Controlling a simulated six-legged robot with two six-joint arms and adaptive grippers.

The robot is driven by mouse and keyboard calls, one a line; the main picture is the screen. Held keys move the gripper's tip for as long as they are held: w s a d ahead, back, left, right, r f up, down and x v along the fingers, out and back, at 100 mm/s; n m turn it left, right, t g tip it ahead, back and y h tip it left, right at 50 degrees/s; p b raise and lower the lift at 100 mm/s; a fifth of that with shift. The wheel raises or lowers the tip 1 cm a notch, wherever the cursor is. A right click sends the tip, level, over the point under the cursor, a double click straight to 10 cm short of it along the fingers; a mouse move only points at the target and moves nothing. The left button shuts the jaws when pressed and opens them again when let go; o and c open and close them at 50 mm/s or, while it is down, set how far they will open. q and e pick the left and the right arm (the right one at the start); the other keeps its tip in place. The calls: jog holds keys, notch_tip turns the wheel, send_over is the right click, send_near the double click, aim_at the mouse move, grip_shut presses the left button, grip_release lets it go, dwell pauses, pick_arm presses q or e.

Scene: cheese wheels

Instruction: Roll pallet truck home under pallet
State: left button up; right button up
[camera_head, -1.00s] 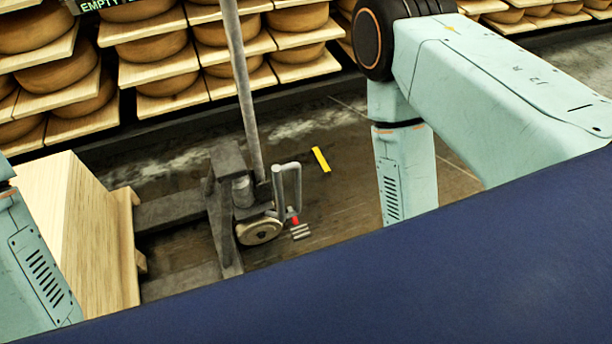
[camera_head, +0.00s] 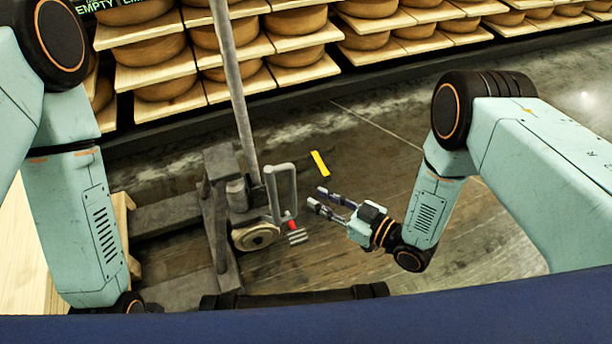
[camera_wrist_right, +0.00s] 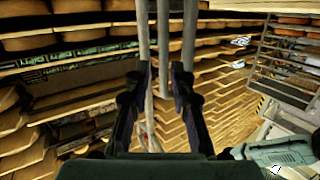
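The grey pallet truck (camera_head: 214,215) stands on the floor left of centre in the head view, with its long pole (camera_head: 236,90) rising up. It has a pale wheel (camera_head: 255,237), an upright grey loop handle (camera_head: 270,190) and a small red-tipped pedal (camera_head: 292,226). Its forks run left towards the wooden pallet (camera_head: 125,215), which my left arm partly covers. My right gripper (camera_head: 316,198) is open, just right of the loop and apparently apart from it. In the right wrist view, grey bars (camera_wrist_right: 164,40) show beyond and between the open fingers. My left gripper is out of view.
Shelves of cheese wheels (camera_head: 300,22) line the back wall. A yellow strip (camera_head: 320,164) lies on the floor behind the right gripper. A metal rack (camera_wrist_right: 285,60) shows at right in the wrist view.

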aim_at(292, 177)
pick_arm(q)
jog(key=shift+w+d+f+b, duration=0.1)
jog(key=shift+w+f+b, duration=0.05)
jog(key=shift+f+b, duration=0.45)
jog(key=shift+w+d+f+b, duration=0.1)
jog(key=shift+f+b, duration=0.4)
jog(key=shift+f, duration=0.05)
pick_arm(e)
jog(key=shift+n+t+y, duration=0.3)
jog(key=shift+n+y, duration=0.2)
jog(key=shift+y, duration=0.3)
jog(key=shift+w+a+r, duration=0.5)
jog(key=shift+w+a, duration=0.4)
jog(key=shift+a, duration=0.25)
jog(key=shift+w+a+r, duration=0.5)
jog(key=shift+w+a, duration=0.35)
jog(key=shift+a, duration=0.25)
jog(key=shift+w+a+r, duration=0.5)
jog(key=shift+w+a, duration=0.4)
jog(key=shift+a, duration=0.25)
grip_shut()
